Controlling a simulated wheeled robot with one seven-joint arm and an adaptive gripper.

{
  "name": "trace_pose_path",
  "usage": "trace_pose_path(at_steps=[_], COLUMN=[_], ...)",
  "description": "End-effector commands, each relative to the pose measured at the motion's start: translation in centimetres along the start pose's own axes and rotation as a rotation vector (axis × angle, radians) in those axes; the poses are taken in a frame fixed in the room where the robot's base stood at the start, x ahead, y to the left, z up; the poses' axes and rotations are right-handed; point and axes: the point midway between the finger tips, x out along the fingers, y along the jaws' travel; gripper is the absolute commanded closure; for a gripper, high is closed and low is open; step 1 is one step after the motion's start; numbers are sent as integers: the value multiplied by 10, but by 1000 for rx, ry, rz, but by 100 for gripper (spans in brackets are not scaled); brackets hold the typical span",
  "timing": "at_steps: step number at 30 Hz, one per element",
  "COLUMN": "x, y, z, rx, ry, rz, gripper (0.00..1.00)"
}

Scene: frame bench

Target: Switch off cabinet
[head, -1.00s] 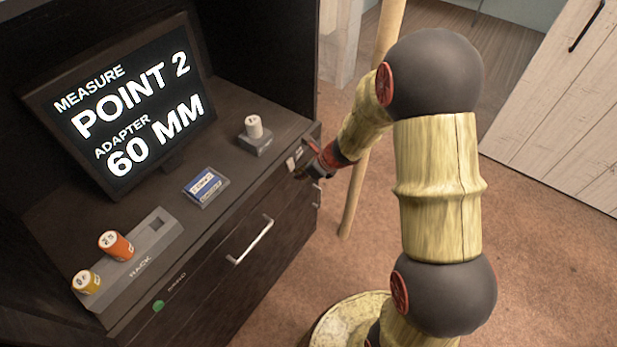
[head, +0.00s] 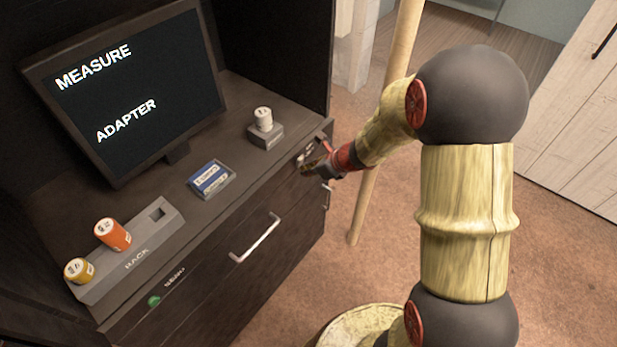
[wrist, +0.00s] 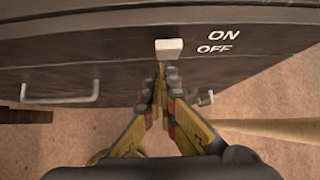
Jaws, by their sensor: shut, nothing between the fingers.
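The dark cabinet (head: 215,275) stands at the left, its front facing my arm. In the wrist view a white switch (wrist: 169,48) sits on its front, roughly level with the OFF label (wrist: 215,49) and left of the ON label (wrist: 224,36). My gripper (wrist: 161,68) is shut and empty, its fingertips just below the switch; I cannot tell if they touch it. In the head view my gripper (head: 308,168) is at the cabinet's upper right front and hides the switch. The screen (head: 130,95) on the cabinet shows MEASURE and ADAPTER with no values.
On the cabinet top are a grey rack (head: 145,240) with an orange cylinder (head: 112,234) and a yellow cylinder (head: 77,270), a blue-and-white box (head: 211,178), and a white cylinder (head: 263,118) on a grey block. A drawer handle (head: 255,238) juts out. A wooden pole (head: 380,150) stands behind my arm.

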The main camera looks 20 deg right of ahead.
Motion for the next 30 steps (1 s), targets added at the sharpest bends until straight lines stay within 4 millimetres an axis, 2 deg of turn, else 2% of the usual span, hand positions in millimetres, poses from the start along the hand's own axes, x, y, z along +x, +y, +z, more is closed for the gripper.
trace_pose_path(at_steps=[18,30], x=[-14,-15], y=[0,-1], z=[12,13], rx=[-2,-2], ry=[2,0], rz=[0,0], gripper=[100,100])
